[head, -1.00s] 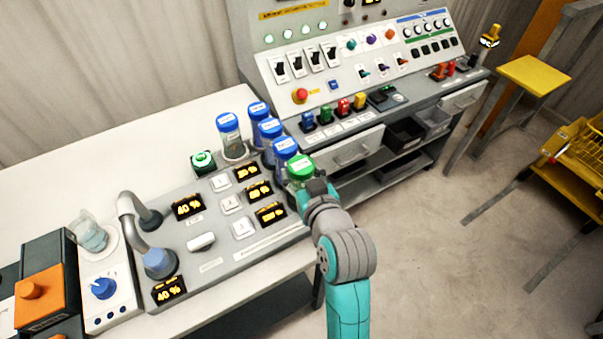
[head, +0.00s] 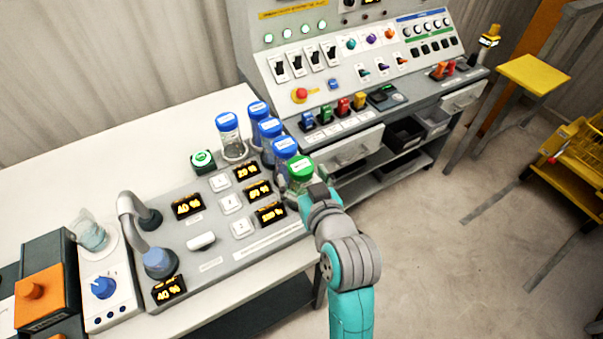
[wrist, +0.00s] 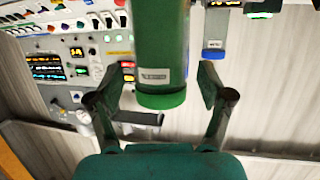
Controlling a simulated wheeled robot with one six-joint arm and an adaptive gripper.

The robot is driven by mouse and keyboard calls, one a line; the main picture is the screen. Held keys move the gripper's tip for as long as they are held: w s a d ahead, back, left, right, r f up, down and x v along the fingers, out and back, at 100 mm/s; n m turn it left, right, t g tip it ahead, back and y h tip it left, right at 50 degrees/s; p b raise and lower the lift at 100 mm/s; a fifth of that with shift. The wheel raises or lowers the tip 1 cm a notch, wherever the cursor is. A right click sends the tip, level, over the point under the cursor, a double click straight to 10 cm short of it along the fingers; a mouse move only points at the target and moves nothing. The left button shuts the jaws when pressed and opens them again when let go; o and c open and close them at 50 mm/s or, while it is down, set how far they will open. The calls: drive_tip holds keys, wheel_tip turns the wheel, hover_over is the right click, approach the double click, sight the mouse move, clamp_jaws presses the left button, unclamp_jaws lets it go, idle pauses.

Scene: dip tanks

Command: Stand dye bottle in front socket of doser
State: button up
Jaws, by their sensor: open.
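The green-capped dye bottle (head: 300,170) stands upright at the front end of the row of bottles along the right side of the grey doser (head: 215,262). Its base and the front socket are hidden behind my gripper and the bottle itself. My gripper (head: 309,194) is at this bottle, on its near right side. In the wrist view the green bottle (wrist: 161,55) appears cap-down in the picture, between the two spread fingers of my gripper (wrist: 158,90). Gaps show on both sides, so the fingers do not touch it there.
Several blue-capped bottles (head: 285,147) stand in line behind the green one, close by. Another blue-capped bottle (head: 228,130) stands on a round plate. A curved spout (head: 135,215) and a beaker (head: 91,236) are at left. Open floor (head: 430,250) lies to the right.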

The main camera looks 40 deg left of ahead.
drive_tip(key=v, duration=1)
drive_tip(key=shift+d, duration=0.2)
drive_tip(key=shift+s+r, duration=0.15)
drive_tip(key=s+d+f+m+t+h, duration=0.2)
drive_tip(key=d+f+m+t+h, duration=0.15)
drive_tip(key=d+f, duration=0.55)
drive_tip(key=s+d+f+m+t+h, duration=0.25)
drive_tip(key=d+f+m, duration=0.2)
drive_tip(key=d, duration=0.95)
drive_tip(key=s+d+m+h, duration=0.1)
drive_tip(key=s+d+h, duration=0.2)
drive_tip(key=s+d, duration=0.3)
drive_tip(key=s+d+m+h, duration=0.2)
drive_tip(key=s+d, duration=0.4)
drive_tip(key=s, duration=0.7)
drive_tip(key=shift+s+d+f+t+h, duration=0.15)
drive_tip(key=shift+s+t+h, duration=0.2)
drive_tip(key=shift+h, duration=0.25)
